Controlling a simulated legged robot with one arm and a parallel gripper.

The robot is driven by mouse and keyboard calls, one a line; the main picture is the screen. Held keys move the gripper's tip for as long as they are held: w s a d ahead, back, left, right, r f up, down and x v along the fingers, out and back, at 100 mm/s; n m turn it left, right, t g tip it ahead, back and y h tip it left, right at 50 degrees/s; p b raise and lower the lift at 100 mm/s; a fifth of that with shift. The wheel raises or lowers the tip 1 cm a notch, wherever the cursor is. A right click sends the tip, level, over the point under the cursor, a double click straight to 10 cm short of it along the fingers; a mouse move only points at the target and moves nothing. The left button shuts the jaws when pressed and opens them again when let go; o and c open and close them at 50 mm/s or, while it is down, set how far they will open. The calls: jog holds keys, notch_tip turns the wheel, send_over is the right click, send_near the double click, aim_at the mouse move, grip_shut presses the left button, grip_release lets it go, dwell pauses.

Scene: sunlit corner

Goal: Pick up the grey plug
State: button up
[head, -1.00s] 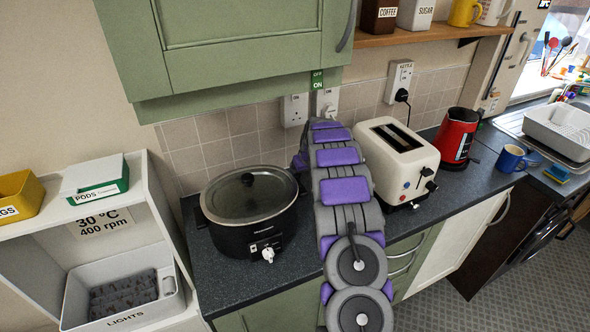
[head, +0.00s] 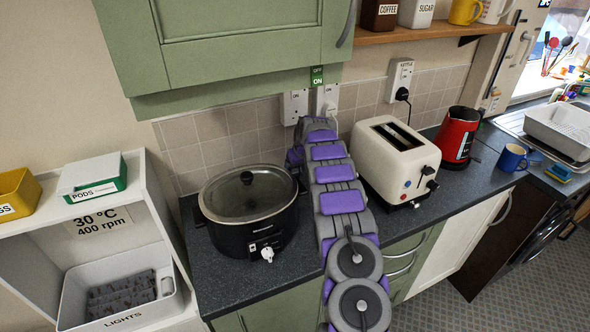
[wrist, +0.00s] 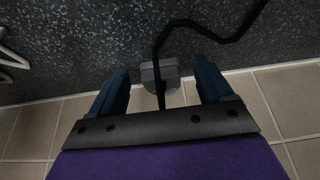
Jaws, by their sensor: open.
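The grey plug (wrist: 160,76) shows in the wrist view near the wall end of the dark speckled worktop, with a black cable (wrist: 160,42) running from it. My gripper (wrist: 161,68) is open, with one dark blue finger on each side of the plug in the picture. Gaps show between plug and fingers. I cannot tell the height of the fingertips above the worktop. In the head view my arm hides the plug and the gripper, between the slow cooker (head: 248,210) and the cream toaster (head: 394,158).
Wall sockets (head: 294,107) sit behind my arm, and the green wall cupboard (head: 235,45) overhangs at the upper left. The red kettle (head: 457,137) and blue mug (head: 511,158) stand to the right. Beige tiles (wrist: 260,88) show close by in the wrist view.

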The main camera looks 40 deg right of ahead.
jog(key=c, duration=1.3)
jog(key=shift+r, duration=0.15)
